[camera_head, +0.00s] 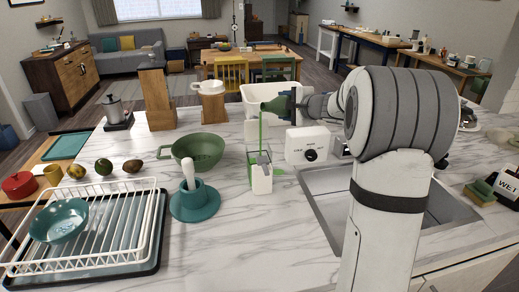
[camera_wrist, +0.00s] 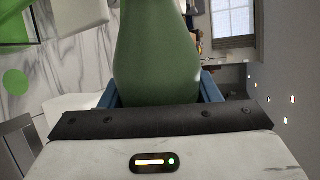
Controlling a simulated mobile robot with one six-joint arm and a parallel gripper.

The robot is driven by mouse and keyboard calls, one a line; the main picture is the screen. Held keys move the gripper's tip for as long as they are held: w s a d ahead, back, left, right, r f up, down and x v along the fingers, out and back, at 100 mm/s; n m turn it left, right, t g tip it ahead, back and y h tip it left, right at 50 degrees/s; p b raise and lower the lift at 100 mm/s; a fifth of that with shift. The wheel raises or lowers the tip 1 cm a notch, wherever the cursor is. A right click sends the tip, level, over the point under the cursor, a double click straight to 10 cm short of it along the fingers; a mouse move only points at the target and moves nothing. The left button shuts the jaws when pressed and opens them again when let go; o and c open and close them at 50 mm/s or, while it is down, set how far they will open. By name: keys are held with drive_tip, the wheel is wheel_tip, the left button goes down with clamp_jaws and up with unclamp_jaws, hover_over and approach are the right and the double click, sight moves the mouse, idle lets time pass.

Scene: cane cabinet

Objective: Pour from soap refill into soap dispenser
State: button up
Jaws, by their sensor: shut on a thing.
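My gripper (camera_head: 293,103) is shut on the soap refill, a green bottle (camera_head: 274,105), and holds it tipped on its side above the counter, mouth to the left. A thin green stream (camera_head: 260,132) falls from its mouth to the soap dispenser (camera_head: 262,184) below. In the wrist view the bottle (camera_wrist: 155,55) fills the space between the blue fingers.
A white appliance with a dial (camera_head: 308,145) is on the right, near the sink (camera_head: 335,208). A dish rack (camera_head: 90,235) is front left.

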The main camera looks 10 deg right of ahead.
drive_tip(key=shift+n+h+b, duration=0.4)
drive_tip(key=shift+n+b, duration=0.2)
drive_tip(key=shift+b, duration=1.2)
idle(1.0)
drive_tip(key=shift+r, duration=0.1)
drive_tip(key=shift+r+m+p, duration=0.3)
drive_tip(key=shift+r+p, duration=0.15)
drive_tip(key=shift+p, duration=0.8)
drive_tip(key=shift+y+p, duration=0.3)
drive_tip(key=shift+p, duration=0.65)
drive_tip(key=shift+w+d+f+m+p, duration=0.1)
drive_tip(key=shift+d+f+m+p, duration=0.15)
drive_tip(key=shift+f, duration=0.2)
drive_tip(key=shift+f+m+p, duration=0.15)
drive_tip(key=shift+f+m, duration=0.2)
drive_tip(key=shift+f, duration=0.05)
